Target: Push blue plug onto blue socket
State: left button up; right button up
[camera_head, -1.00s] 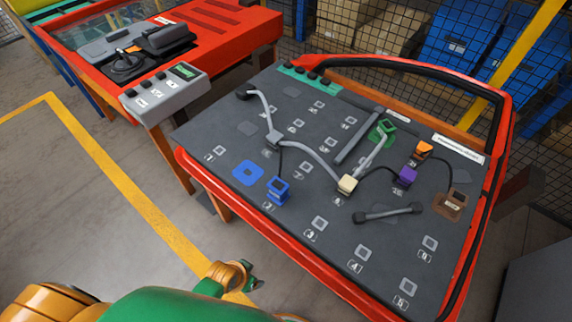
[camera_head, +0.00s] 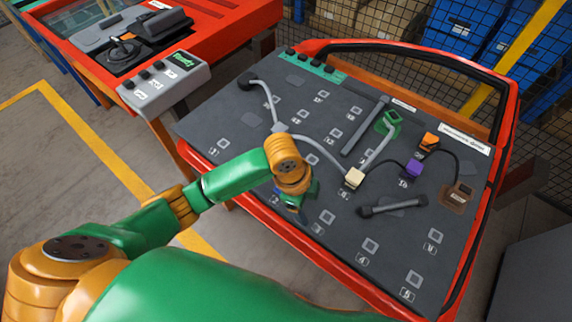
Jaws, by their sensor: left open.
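My left gripper (camera_head: 295,198) is over the front left part of the dark door panel, its jaws open and pointing down. A bit of blue (camera_head: 291,202) shows at its fingers, probably the blue plug, which is mostly hidden by the gripper. I cannot tell whether the fingers touch it. The flat blue socket is hidden behind my left wrist and forearm. My right gripper is not in view.
The panel (camera_head: 320,233) sits in a red door frame. A grey bar (camera_head: 393,206) lies nearer. A control box (camera_head: 163,84) stands at left.

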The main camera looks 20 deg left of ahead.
pick_arm(q)
jog(key=w+a+r+m+y, duration=0.1)
jog(key=w+a, duration=0.1)
jog(key=w+a+r+m+y, duration=0.1)
jog(key=a, duration=0.1)
jog(key=w+a+r+m, duration=0.1)
jog(key=w+a+r, duration=0.1)
jog(key=a, duration=0.1)
jog(key=shift+w+g+y, duration=0.3)
jog(key=shift+g+y, duration=0.1)
notch_tip(320, 180, down, 7)
jog(key=shift+r+p, duration=0.15)
jog(key=shift+p, duration=0.15)
grip_shut()
jog(key=c, duration=0.7)
grip_release()
grip_shut()
jog(key=shift+r+p, duration=0.45)
grip_release()
grip_shut()
